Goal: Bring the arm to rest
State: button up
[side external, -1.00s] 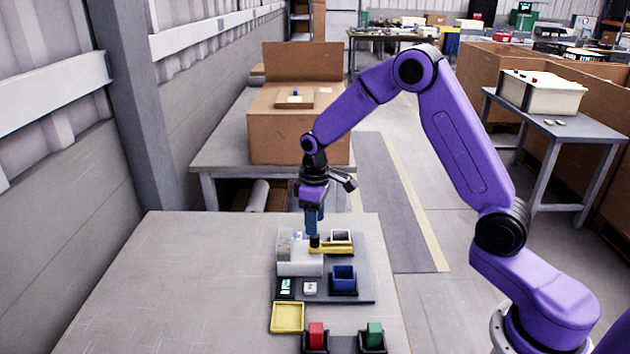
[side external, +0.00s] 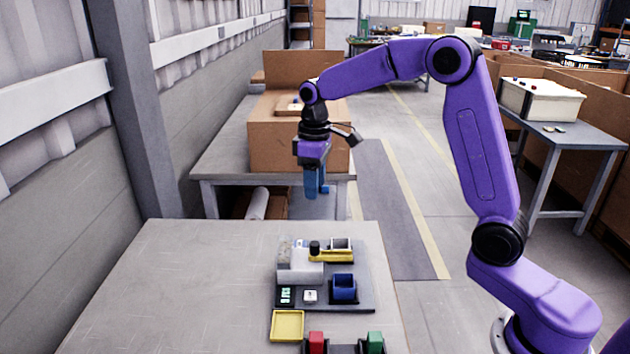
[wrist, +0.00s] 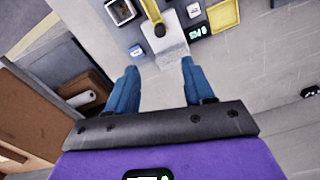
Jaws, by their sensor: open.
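My gripper (side external: 315,183) is raised in the air above the far edge of the work table (side external: 190,280), clear of everything. In the wrist view its two blue fingers (wrist: 157,85) stand apart with nothing between them. Below and nearer the camera is a dark base plate (side external: 365,290) with a grey-white block (side external: 295,262) on it. A yellow bar (side external: 335,256) with a black knob (side external: 314,247) lies at the block. The block also shows in the wrist view (wrist: 167,53), ahead of the fingers.
A blue bin (side external: 344,287) and a small lit display (side external: 286,295) sit on the plate. A yellow tray (side external: 287,325), a red block (side external: 316,342) and a green block (side external: 375,341) stand nearer. The table's left is clear. A cardboard box (side external: 290,150) stands behind my gripper.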

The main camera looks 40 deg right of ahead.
jog(key=s+a+n, duration=0.2)
jog(key=s+a, duration=0.2)
jog(key=s, duration=0.5)
jog(key=s+a+n, duration=0.1)
jog(key=s+a, duration=0.2)
jog(key=s, duration=0.6)
jog(key=s+d+f+n, duration=0.1)
jog(key=s+d, duration=0.1)
jog(key=s, duration=0.6)
jog(key=s+d+f+n, duration=0.1)
jog(key=s+n, duration=0.1)
jog(key=s, duration=0.6)
jog(key=shift+s+d+n, duration=0.3)
jog(key=shift+d, duration=0.1)
